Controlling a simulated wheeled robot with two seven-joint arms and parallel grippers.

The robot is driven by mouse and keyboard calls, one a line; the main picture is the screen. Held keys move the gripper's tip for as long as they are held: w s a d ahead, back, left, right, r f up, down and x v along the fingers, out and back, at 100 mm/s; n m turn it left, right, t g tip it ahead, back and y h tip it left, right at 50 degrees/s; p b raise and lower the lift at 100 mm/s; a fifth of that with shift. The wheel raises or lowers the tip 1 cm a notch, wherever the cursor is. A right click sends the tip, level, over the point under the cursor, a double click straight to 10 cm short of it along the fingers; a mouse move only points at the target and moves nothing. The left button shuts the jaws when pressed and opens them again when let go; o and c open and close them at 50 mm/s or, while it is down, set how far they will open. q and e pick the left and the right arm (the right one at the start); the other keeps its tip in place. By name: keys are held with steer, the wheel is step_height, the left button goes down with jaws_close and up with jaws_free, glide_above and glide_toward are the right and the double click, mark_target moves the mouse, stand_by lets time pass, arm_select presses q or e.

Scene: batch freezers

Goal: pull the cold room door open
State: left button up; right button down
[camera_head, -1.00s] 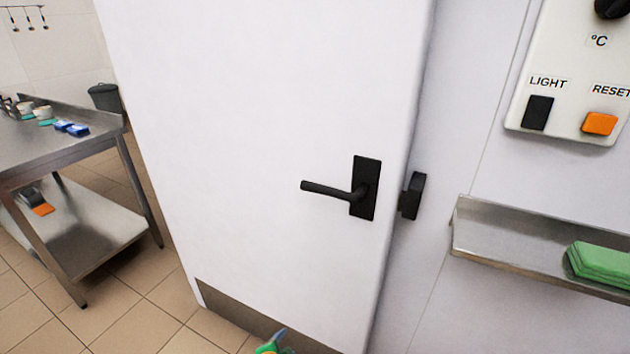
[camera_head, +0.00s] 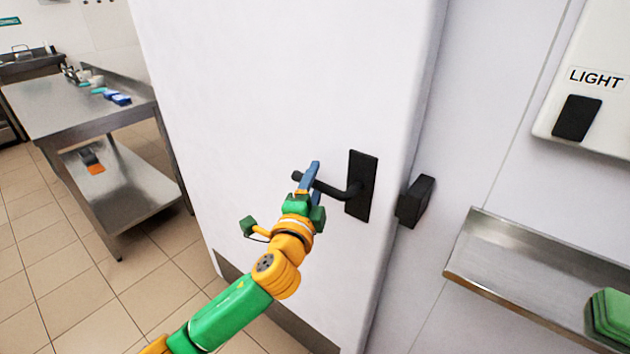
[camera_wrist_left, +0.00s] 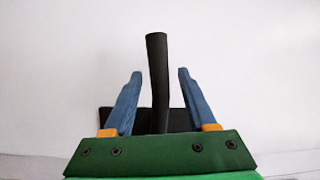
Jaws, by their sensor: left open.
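The cold room door (camera_head: 240,90) is a large white panel with a dark strip along its bottom. Its black lever handle (camera_head: 338,190) sits on a black plate near the door's right edge. My left gripper (camera_head: 308,176) is at the free end of the lever in the head view, its blue fingers open. In the left wrist view the lever (camera_wrist_left: 158,75) stands between the two open fingers (camera_wrist_left: 156,85), with a visible gap on each side. The black plate is partly hidden behind the fingers there. My right gripper is not in view.
A black catch block (camera_head: 415,201) is on the frame right of the door. A steel shelf (camera_head: 500,262) with green cloths (camera_head: 610,315) and a panel with a LIGHT switch (camera_head: 577,118) are at the right. A steel table (camera_head: 75,115) stands left. Tiled floor between is free.

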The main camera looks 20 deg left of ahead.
arm_select(q)
steer(key=shift+s+a, duration=0.15)
steer(key=shift+c, duration=0.4)
jaws_close()
stand_by(0.8)
